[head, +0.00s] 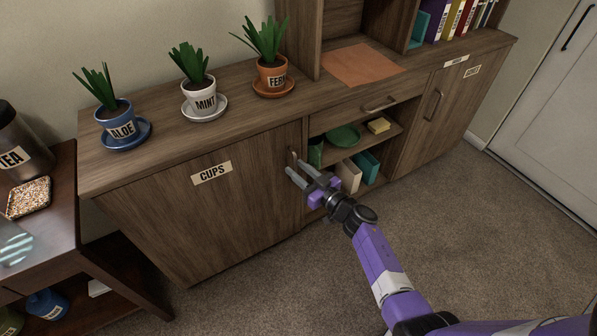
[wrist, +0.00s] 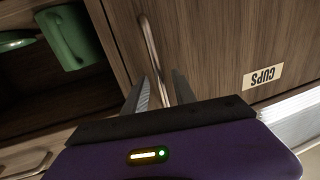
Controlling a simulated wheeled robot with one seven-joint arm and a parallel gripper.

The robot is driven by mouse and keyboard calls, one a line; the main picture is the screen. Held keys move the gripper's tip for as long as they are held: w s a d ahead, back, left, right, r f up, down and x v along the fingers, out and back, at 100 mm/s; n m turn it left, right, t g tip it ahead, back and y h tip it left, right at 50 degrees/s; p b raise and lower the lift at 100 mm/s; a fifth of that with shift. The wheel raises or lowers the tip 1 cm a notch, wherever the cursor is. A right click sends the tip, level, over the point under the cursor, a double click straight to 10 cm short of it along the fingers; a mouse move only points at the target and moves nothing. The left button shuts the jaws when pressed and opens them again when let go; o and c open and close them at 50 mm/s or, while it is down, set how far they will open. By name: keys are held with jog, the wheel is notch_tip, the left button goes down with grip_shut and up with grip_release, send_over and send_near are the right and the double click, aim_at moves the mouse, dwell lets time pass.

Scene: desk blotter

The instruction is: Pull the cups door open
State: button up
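The cups door (head: 220,215) is a brown wooden cabinet door with a white CUPS label (head: 212,173). It looks closed, flush with the cabinet front. Its metal bar handle (wrist: 150,45) is near the door's edge beside the open shelves. My gripper (head: 293,165) is in front of that edge, fingers pointing at the handle. In the wrist view the two fingers (wrist: 161,90) are apart, and the lower part of the handle shows between them. I cannot tell whether either finger touches it. The label is upside down in the wrist view (wrist: 263,75).
Open shelves right of the door hold a green dish (head: 343,136) and books; a green mug (wrist: 66,38) shows in the wrist view. Potted plants (head: 200,98) stand on top. A dark side table (head: 60,240) stands at left. Carpet (head: 260,290) before the cabinet is clear.

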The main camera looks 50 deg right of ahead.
grip_shut()
dwell(1.4)
